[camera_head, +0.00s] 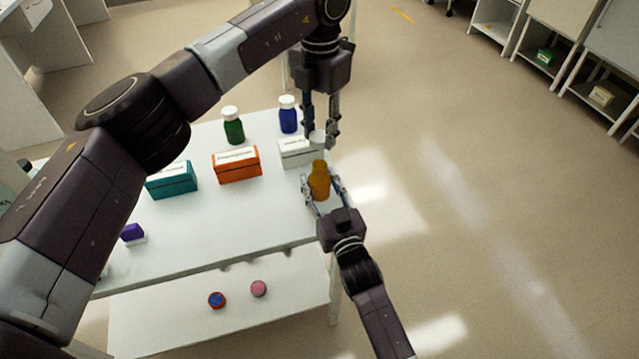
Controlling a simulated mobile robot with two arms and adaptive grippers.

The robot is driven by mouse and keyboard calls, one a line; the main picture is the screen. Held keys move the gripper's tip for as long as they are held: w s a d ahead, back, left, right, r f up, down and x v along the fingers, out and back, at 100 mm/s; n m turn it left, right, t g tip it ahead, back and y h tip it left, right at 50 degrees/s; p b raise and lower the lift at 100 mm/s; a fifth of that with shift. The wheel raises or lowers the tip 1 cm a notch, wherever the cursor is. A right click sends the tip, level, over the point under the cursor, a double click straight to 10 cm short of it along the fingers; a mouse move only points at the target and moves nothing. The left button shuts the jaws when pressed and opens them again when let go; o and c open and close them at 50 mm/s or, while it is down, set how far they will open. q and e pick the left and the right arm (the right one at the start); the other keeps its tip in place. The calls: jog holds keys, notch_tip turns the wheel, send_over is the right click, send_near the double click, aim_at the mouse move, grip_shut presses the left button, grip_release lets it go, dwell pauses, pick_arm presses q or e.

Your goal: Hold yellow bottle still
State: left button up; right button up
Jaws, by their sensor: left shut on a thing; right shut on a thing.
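The yellow bottle (319,182), amber in colour, stands roughly upright at the right edge of the white table, with no cap visible on its neck. My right gripper (322,188) is shut on its body, one finger on each side. My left gripper (319,140) points down above the bottle. It is shut on a white cap (317,137), which appears apart from the bottle's neck. Whether the bottle's base touches the table cannot be told.
A white box (295,153) stands close to the left of the grippers. An orange box (237,165), a teal box (172,180), a green bottle (233,128) and a blue bottle (288,117) stand further left and back. The table's front middle (220,230) is clear.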

aim_at(320, 149)
grip_shut()
pick_arm(q)
jog(key=shift+f, duration=2.5)
jog(key=shift+f, duration=0.85)
jog(key=shift+f, duration=0.6)
